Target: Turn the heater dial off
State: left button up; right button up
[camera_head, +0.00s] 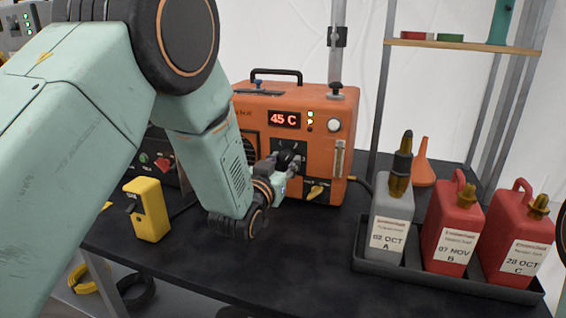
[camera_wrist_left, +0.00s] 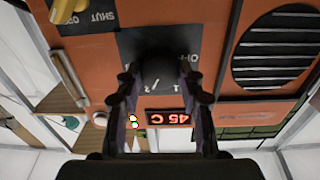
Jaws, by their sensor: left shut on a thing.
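The orange heater (camera_head: 322,124) stands on the black table and its red display reads 45 C. Its black dial (camera_head: 287,158) is on the front panel, below the display. My left gripper (camera_head: 283,166) is at the dial, with its fingers on either side of it. In the left wrist view, the picture is upside down; the dark round dial (camera_wrist_left: 158,72) sits between the two fingers of my left gripper (camera_wrist_left: 160,92), which is shut on it. My right gripper is not seen.
A yellow device (camera_head: 148,209) stands at left. A black tray (camera_head: 400,272) with a grey bottle (camera_head: 391,215) and two red jugs (camera_head: 453,225) is at right. The table front is clear.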

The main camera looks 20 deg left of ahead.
pick_arm(q)
jog(key=n+p, duration=0.2)
jog(key=n, duration=0.3)
jog(key=shift+r+n, duration=0.1)
jog(key=shift+n, duration=0.3)
jog(key=n+p, duration=0.2)
jog(key=n, duration=0.4)
jog(key=n+p, duration=0.2)
jog(key=n, duration=0.5)
jog(key=n+p, duration=0.1)
jog(key=n, duration=0.4)
jog(key=shift+w+y+p, duration=0.1)
jog(key=shift+y+p, duration=0.2)
jog(key=shift+n, duration=0.3)
jog(key=o, duration=1.2)
jog(key=shift+c, duration=0.2)
jog(key=shift+f, duration=0.2)
